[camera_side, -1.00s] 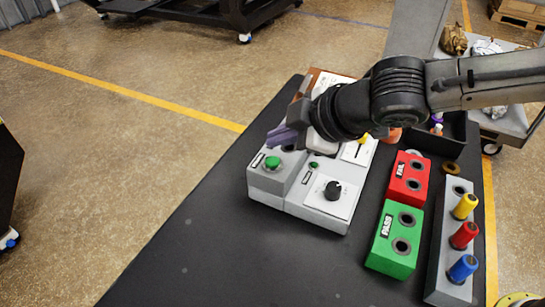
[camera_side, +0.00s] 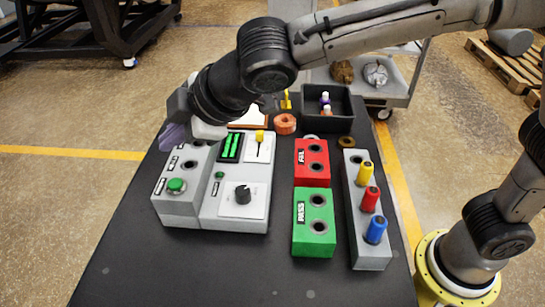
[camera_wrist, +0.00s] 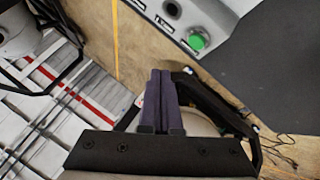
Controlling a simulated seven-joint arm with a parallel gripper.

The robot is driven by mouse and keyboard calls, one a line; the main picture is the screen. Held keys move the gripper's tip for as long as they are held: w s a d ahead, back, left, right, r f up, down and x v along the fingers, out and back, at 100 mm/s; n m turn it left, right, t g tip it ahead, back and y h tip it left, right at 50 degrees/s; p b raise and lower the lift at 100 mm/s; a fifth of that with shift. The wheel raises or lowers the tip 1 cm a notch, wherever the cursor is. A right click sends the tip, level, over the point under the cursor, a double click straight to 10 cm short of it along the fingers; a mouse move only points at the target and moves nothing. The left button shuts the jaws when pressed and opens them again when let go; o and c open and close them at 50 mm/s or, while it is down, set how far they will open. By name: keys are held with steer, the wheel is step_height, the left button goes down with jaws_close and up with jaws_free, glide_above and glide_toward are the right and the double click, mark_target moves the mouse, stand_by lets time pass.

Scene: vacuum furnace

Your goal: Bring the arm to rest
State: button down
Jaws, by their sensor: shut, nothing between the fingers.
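My gripper (camera_side: 172,137) is at the left side of the table in the side view, above the back left part of the grey control box (camera_side: 181,208). Its purple fingers are pressed together with nothing between them, and they also show shut in the wrist view (camera_wrist: 160,85). The fingertips are apart from the green button (camera_side: 176,185), which lies below and in front of them. In the wrist view the same green button (camera_wrist: 196,42) shows at the upper right, beyond the fingertips. My arm reaches in from the right, over the back of the table.
The table (camera_side: 150,265) also holds a red FAIL block (camera_side: 300,176), a green PASS block (camera_side: 302,236), a grey rack (camera_side: 368,254) with yellow, red and blue pegs, an orange ring (camera_side: 285,124) and a dark bin (camera_side: 345,112). The front of the table is clear.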

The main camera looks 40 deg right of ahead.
steer(key=w+d+r+m+t+h, duration=0.1)
steer(key=d+r+m, duration=0.1)
steer(key=d+r, duration=0.3)
steer(key=w+d+r+m+t, duration=0.1)
steer(key=w+d+r, duration=0.1)
steer(key=d, duration=0.5)
steer(key=s+d+r+m+h, duration=0.15)
steer(key=s+d, duration=0.25)
steer(key=d, duration=0.4)
steer(key=s+d+m+h, duration=0.1)
steer(key=s+d+m, duration=0.2)
steer(key=d, duration=0.5)
steer(key=s+d+f+m+g+h, duration=0.1)
steer(key=s+d+f+m, duration=0.1)
steer(key=s+d+f, duration=0.3)
steer(key=s+d+f+m+g+h, duration=0.1)
steer(key=s+d+m, duration=0.2)
steer(key=s, duration=0.5)
steer(key=s+a+f+m+g+y, duration=0.1)
steer(key=s+f+g, duration=0.1)
steer(key=s+f, duration=0.5)
steer(key=shift+s+a+f+m+g, duration=0.2)
steer(key=shift+s+m+g, duration=0.1)
steer(key=shift+m, duration=0.05)
